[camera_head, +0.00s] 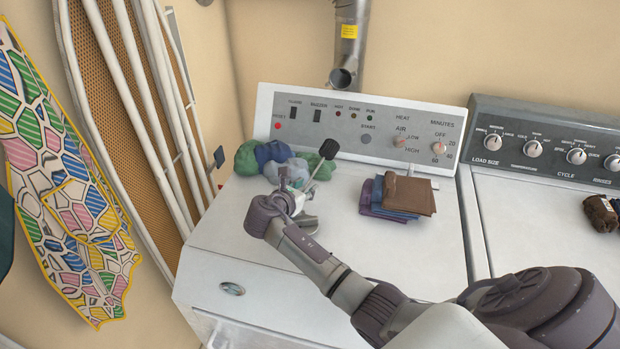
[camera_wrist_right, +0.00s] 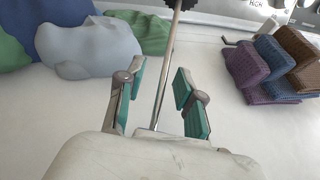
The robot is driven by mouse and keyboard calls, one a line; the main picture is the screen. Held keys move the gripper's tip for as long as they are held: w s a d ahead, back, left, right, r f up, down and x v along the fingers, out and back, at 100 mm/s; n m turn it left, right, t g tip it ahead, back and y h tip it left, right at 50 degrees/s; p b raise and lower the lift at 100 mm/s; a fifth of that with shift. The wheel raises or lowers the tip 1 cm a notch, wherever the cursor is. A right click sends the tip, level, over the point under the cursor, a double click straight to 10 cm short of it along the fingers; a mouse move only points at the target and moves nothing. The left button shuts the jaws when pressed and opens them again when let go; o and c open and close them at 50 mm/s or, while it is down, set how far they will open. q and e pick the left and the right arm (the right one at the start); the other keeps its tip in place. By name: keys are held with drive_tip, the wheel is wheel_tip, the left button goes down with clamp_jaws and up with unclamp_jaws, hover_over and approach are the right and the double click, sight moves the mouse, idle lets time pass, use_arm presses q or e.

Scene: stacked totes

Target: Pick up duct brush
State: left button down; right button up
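The duct brush has a dark round head (camera_head: 329,149) and a thin metal rod (camera_head: 314,172), standing tilted above the dryer top behind my right gripper. In the right wrist view the rod (camera_wrist_right: 165,75) runs up between the fingers, and its dark head is cut off at the top edge. My right gripper (camera_head: 297,195) is open. Its two teal-padded fingers (camera_wrist_right: 160,92) stand on either side of the rod, with gaps showing between rod and pads. The rod's lower end is hidden by the gripper. My left gripper is not in view.
Green, blue and grey bundled cloths (camera_head: 283,164) lie on the dryer top (camera_head: 400,255), left of the brush. Folded purple, blue and brown cloths (camera_head: 405,196) lie to the right. The control panel (camera_head: 370,128) rises behind. An ironing board (camera_head: 130,110) leans at left.

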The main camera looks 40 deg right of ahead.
clamp_jaws()
drive_tip(key=shift+r, duration=0.15)
drive_tip(key=shift+r, duration=0.6)
wheel_tip(320, 180, up, 3)
drive_tip(key=shift+b, duration=0.4)
drive_tip(key=s+d+r, duration=0.5)
drive_tip(key=s+r, duration=0.2)
drive_tip(key=s, duration=0.4)
drive_tip(key=s+a+n+t+y, duration=0.1)
drive_tip(key=a+n+t+y, duration=0.1)
drive_tip(key=a+n+y, duration=0.2)
drive_tip(key=s+a+n+t+y, duration=0.2)
drive_tip(key=a+n+y, duration=0.2)
drive_tip(key=a, duration=0.7)
drive_tip(key=s+a+n+t+y+b, duration=0.1)
drive_tip(key=a+n+t+y, duration=0.2)
drive_tip(key=a, duration=0.5)
drive_tip(key=shift+s+a+f+n+y, duration=0.25)
drive_tip(key=shift+s+f+n+y, duration=0.15)
drive_tip(key=shift+n, duration=0.1)
